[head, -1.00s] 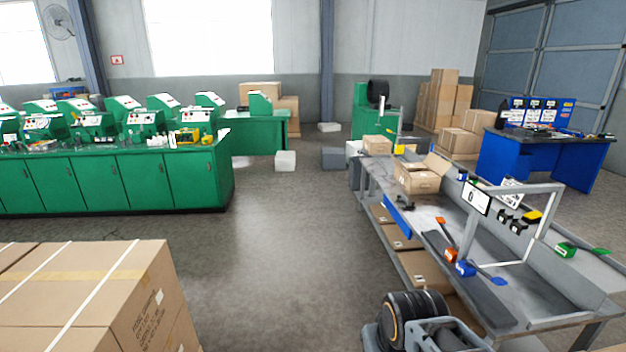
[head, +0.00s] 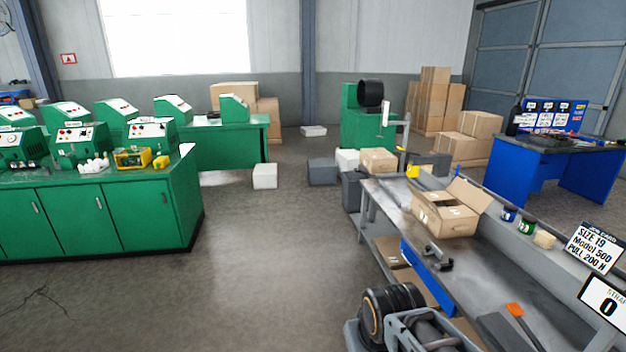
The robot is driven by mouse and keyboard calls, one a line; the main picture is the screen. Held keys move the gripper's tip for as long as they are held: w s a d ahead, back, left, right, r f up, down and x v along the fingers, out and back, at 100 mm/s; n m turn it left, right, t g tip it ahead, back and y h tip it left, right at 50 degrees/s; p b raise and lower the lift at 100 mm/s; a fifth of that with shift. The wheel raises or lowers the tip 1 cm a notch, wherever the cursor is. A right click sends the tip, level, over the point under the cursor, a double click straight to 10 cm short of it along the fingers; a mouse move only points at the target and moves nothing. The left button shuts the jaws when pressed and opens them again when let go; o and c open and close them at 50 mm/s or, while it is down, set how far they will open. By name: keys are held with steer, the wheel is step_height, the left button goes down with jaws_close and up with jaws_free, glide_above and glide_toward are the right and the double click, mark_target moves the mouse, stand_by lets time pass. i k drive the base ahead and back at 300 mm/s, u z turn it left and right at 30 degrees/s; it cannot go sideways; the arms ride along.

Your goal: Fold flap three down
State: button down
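An open cardboard box (head: 443,215) stands on the grey workbench (head: 480,285) at the right in the head view. One flap stands up and leans outward at its right rear, and another shows at its left side. I cannot tell which flap is number three. Part of my arm shows at the bottom, right of centre. My gripper's fingertips cannot be made out, and nothing of mine touches the box.
A black tool (head: 432,258) lies in front of the box, with small jars (head: 508,213) to its right. A closed carton (head: 378,160) stands beyond the bench. Green cabinets (head: 100,215) line the left. The floor (head: 270,270) between is clear.

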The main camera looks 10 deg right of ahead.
mark_target(432, 206)
steer(key=z, duration=0.45)
steer(key=i, duration=1.35)
steer(key=u, duration=0.25)
steer(key=i, duration=1.45)
steer(key=z, duration=0.25)
